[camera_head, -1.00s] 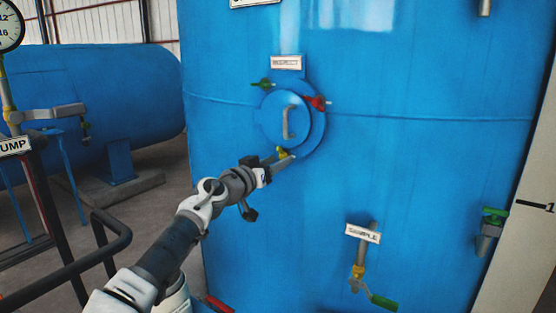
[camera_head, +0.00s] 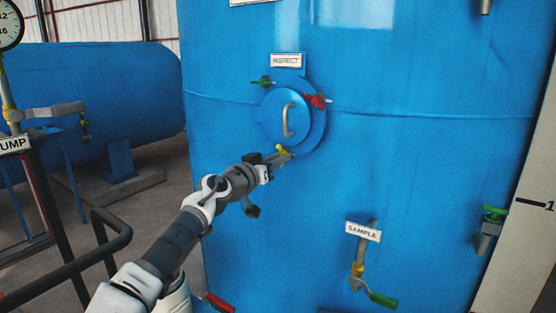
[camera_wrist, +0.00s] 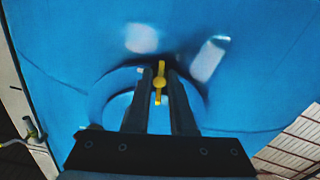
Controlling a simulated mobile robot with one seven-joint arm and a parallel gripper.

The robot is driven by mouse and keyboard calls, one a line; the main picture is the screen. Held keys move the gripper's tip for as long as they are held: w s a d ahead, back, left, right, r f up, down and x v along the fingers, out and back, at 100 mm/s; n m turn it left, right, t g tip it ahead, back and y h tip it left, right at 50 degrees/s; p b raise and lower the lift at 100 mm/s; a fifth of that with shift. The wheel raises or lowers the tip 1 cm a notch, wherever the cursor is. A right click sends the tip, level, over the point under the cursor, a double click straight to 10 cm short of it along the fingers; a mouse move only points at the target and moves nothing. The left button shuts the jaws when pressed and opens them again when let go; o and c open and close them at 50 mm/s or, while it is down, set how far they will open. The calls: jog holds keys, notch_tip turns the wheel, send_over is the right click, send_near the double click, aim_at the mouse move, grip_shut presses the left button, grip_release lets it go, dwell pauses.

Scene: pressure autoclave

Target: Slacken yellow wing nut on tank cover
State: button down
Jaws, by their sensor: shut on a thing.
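The yellow wing nut (camera_head: 282,150) is at the lower rim of the round blue cover (camera_head: 306,127) on the tank. My gripper (camera_head: 278,157) reaches it from the lower left and is shut on it. In the wrist view, the yellow wing nut (camera_wrist: 159,82) sits between the two dark fingers of my gripper (camera_wrist: 160,75), with its wings along the finger direction. A green wing nut (camera_head: 264,82) and a red wing nut (camera_head: 318,101) are on the cover's upper rim. The cover has a grey handle (camera_head: 288,121) and lies flat against the tank.
An INSPECT sign (camera_head: 287,61) is above the cover. A SAMPLE tap with a green lever (camera_head: 381,299) sticks out low on the tank (camera_head: 430,170). Dark pipe rails (camera_head: 85,262) stand at the lower left. The tank wall right of the cover is clear.

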jog(key=shift+n, duration=0.4)
jog(key=n+b, duration=0.2)
jog(key=n, duration=0.7)
jog(key=shift+s+d+r+b, duration=0.1)
jog(key=shift+b, duration=0.3)
jog(key=c, duration=0.8)
grip_release()
jog(key=shift+o, duration=0.2)
jog(key=shift+r, duration=0.1)
